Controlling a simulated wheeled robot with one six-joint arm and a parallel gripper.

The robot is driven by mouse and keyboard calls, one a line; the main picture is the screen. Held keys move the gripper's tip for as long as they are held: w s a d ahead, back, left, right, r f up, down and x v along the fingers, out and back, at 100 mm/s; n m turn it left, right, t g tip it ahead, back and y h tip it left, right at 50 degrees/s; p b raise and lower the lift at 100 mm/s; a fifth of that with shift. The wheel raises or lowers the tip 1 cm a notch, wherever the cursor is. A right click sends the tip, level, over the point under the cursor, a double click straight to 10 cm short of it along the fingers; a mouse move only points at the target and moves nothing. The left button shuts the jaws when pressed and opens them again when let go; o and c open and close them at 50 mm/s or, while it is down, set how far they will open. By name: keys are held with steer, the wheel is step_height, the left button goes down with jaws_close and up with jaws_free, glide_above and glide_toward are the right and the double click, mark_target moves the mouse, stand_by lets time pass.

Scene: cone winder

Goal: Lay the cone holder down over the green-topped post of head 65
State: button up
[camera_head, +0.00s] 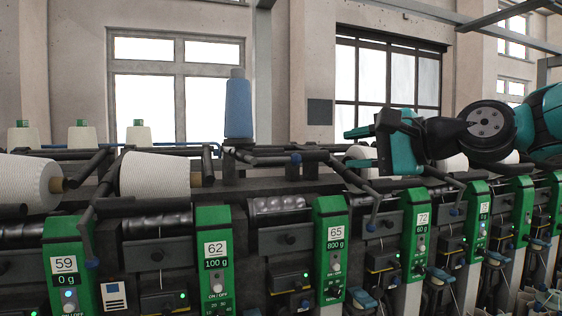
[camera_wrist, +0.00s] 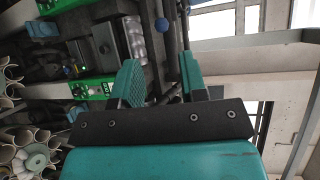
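The green-topped post of head 65 (camera_head: 331,212) stands in the middle of the head view, its label reading 65 and 800 g. The cone holder (camera_head: 262,158) that seems to belong to it is a dark arm, raised above the bare winding drum left of the post. No cone is in this holder. My teal gripper (camera_head: 358,148) is right of the knob, apart from it. In the wrist view my gripper (camera_wrist: 160,78) is open and empty, with a blue knob (camera_wrist: 162,24) beyond the fingertips.
A blue cone (camera_head: 238,105) stands upright behind the raised holder. A white yarn cone (camera_head: 155,174) sits left of it, above head 62 (camera_head: 215,262).

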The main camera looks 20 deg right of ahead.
mark_target(283, 160)
steer(key=p+x, duration=0.5)
steer(key=x, duration=1.1)
steer(key=shift+f, duration=0.1)
steer(key=shift+w+a+f, duration=0.2)
steer(key=shift+w+a, duration=0.05)
steer(key=shift+w, duration=0.15)
jaws_close()
